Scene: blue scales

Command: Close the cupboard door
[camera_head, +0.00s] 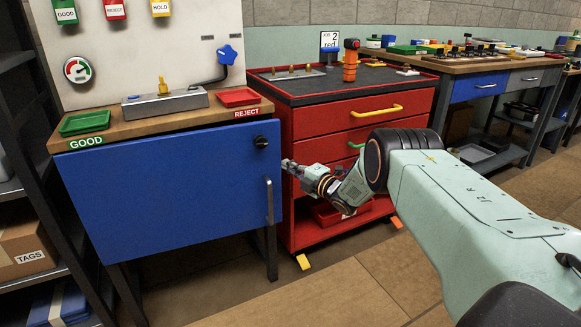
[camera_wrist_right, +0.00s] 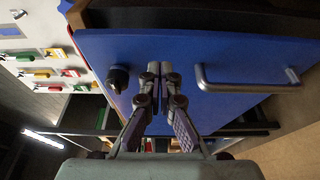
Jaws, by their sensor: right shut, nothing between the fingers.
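The blue cupboard door (camera_head: 165,190) hangs at the front of the workbench, with a round black knob (camera_head: 261,142) and an upright metal handle (camera_head: 269,202) near its right edge. It also fills much of the right wrist view (camera_wrist_right: 235,50), where a dark area lies beyond its edge. I cannot tell how far it stands ajar. My right gripper (camera_head: 287,165) is just right of the door's handle-side edge. In the wrist view its shut, empty fingertips (camera_wrist_right: 153,73) lie in front of the door, between knob and handle; contact is unclear. My left gripper is out of view.
A red drawer cabinet (camera_head: 330,123) stands close to the right, behind my right gripper. Green (camera_head: 85,123) and red (camera_head: 238,97) trays sit on the bench top. A dark shelf with a TAGS box (camera_head: 25,250) is at left. The floor in front is clear.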

